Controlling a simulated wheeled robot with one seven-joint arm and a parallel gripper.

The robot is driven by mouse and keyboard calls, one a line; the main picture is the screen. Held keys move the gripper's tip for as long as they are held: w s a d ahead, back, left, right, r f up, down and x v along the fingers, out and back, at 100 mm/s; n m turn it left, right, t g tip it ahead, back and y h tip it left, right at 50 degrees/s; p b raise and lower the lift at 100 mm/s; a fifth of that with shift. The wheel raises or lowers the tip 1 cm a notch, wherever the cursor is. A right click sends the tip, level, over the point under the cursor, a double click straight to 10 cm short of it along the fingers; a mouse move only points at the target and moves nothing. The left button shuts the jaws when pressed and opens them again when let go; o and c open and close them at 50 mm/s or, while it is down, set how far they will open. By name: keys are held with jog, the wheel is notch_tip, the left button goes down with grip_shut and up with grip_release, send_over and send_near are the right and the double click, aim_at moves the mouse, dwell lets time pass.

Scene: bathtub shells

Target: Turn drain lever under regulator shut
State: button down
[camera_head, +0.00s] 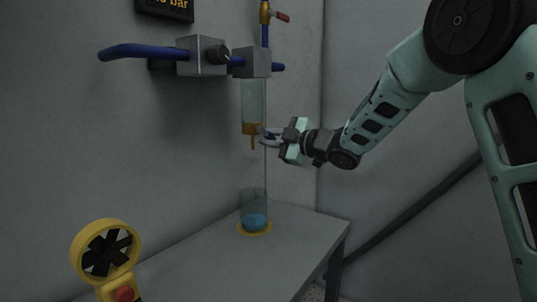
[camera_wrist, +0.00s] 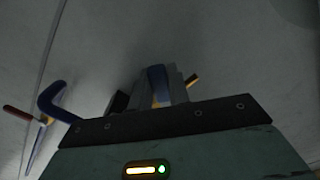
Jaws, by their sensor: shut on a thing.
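The regulator (camera_head: 256,63) is a grey block on the blue wall pipe, with a clear bowl (camera_head: 254,100) below it. A brass drain fitting (camera_head: 250,128) with a thin spout closes the bowl's bottom. My gripper (camera_head: 270,138) reaches in from the right at that fitting's height and is shut on the drain lever. In the wrist view a blue piece (camera_wrist: 157,84) shows among the grey fingers (camera_wrist: 176,86), with a bit of brass (camera_wrist: 192,80) just beyond. The fingers hide most of the lever, so I cannot tell its angle.
A clear beaker (camera_head: 254,210) with blue liquid stands on a yellow disc on the grey table (camera_head: 200,262), below the spout. A red-handled valve (camera_head: 282,17) is above. A yellow fan-like device (camera_head: 105,250) is at front left. The wall is close behind.

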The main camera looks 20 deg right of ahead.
jog(key=n+b, duration=0.2)
jog(key=r+n+b, duration=0.1)
jog(key=shift+w+d+n, duration=0.2)
jog(key=shift+d+n, duration=0.1)
jog(key=shift+r+n+b, duration=0.4)
jog(key=shift+n+b, duration=0.2)
jog(key=shift+n, duration=0.2)
jog(key=shift+r+n+b, duration=0.35)
jog(key=shift+n+b, duration=0.25)
jog(key=shift+n, duration=0.2)
jog(key=shift+r, duration=0.1)
jog(key=c, duration=1.3)
grip_release()
jog(key=shift+d, duration=0.1)
jog(key=v, duration=1.7)
jog(key=shift+s+d+p, duration=0.1)
jog(key=shift+p, duration=0.2)
